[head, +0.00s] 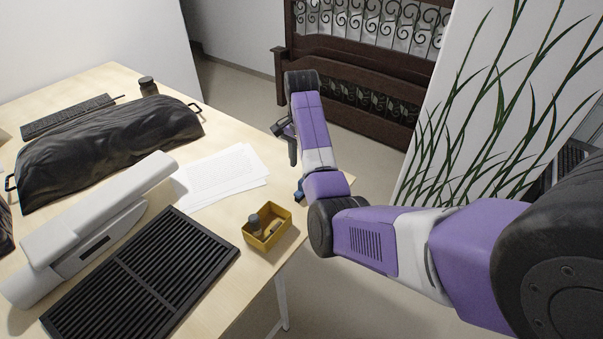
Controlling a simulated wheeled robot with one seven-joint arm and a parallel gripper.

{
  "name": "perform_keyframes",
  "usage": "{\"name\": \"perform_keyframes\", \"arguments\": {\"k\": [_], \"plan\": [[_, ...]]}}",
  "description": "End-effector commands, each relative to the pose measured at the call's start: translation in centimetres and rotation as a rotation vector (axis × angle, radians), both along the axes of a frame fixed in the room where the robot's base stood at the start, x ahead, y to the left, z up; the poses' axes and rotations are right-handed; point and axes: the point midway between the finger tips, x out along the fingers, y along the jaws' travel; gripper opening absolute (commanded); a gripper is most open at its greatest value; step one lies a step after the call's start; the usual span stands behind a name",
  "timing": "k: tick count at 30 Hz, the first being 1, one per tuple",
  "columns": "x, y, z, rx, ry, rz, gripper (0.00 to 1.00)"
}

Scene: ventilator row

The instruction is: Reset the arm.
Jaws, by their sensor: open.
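My purple and grey arm reaches in from the right, bends near the table's right edge and rises toward the back. My gripper (286,138) shows as small dark parts at the left of the raised arm section, partly hidden by it. It is open, and I see nothing held in it. It appears near the table's (225,120) far right edge, beyond the white papers (222,177). Its exact height above the table is hard to tell.
A yellow bin (284,232) with small items stands near the table's right edge. A black slatted panel (140,275), a grey-white device (95,228), a black bag (105,145), a keyboard (67,116) and a dark jar (148,86) lie leftward. A plant-patterned panel (500,100) stands right.

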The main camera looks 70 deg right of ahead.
Motion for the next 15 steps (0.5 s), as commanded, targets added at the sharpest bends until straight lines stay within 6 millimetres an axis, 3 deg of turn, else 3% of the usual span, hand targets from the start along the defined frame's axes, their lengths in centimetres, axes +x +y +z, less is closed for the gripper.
{"name": "perform_keyframes", "arguments": {"k": [15], "plan": [[-0.03,0.02,0.75,0.001,0.001,0.0,0.43]]}}
